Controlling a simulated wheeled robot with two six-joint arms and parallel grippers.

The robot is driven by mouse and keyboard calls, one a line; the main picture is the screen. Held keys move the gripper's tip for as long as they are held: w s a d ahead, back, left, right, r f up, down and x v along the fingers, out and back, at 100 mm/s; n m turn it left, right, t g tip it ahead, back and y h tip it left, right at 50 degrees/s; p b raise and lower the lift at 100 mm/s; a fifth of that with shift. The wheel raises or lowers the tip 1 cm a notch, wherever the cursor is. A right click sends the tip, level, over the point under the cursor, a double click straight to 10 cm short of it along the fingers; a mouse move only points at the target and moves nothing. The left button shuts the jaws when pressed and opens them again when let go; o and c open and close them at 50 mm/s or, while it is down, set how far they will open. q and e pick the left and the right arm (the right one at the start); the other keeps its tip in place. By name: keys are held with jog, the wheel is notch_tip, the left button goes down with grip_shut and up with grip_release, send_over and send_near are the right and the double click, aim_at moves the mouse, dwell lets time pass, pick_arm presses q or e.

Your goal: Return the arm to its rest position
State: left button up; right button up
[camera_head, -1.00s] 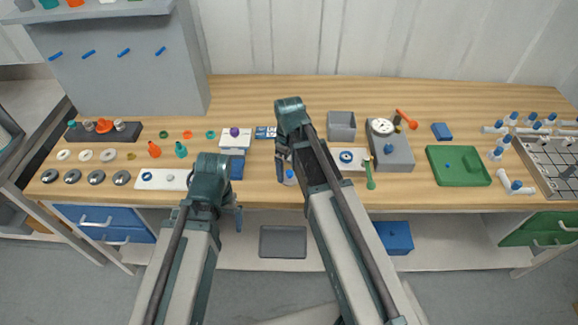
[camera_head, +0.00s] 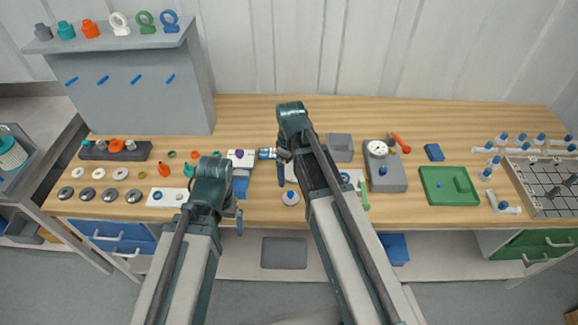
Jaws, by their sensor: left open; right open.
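My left arm reaches up from the bottom, and its open gripper (camera_head: 239,220) is near the bench's front edge, empty as far as I can see. My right arm reaches further over the bench. Its open gripper (camera_head: 283,168) points down and is partly hidden by its own wrist. A small white round piece with a blue centre (camera_head: 290,198) stands on the bench just below the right gripper in the picture, apart from it.
The wooden bench (camera_head: 400,215) holds a grey open box (camera_head: 340,146), a grey gauge unit (camera_head: 388,175), a green tray (camera_head: 462,198) and a rack (camera_head: 530,205) at the right. Washers and caps lie left. A grey shelf unit (camera_head: 140,95) stands back left.

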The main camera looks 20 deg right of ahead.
aim_at(290, 192)
pick_arm(q)
jog(key=shift+f, duration=0.15)
pick_arm(e)
jog(key=shift+f, duration=0.2)
pick_arm(q)
notch_tip(290, 192, down, 12)
jog(key=b, duration=1.2)
pick_arm(e)
notch_tip(290, 192, down, 12)
jog(key=shift+r, duration=0.1)
pick_arm(q)
jog(key=shift+r, duration=0.2)
pick_arm(e)
jog(key=shift+r, duration=0.15)
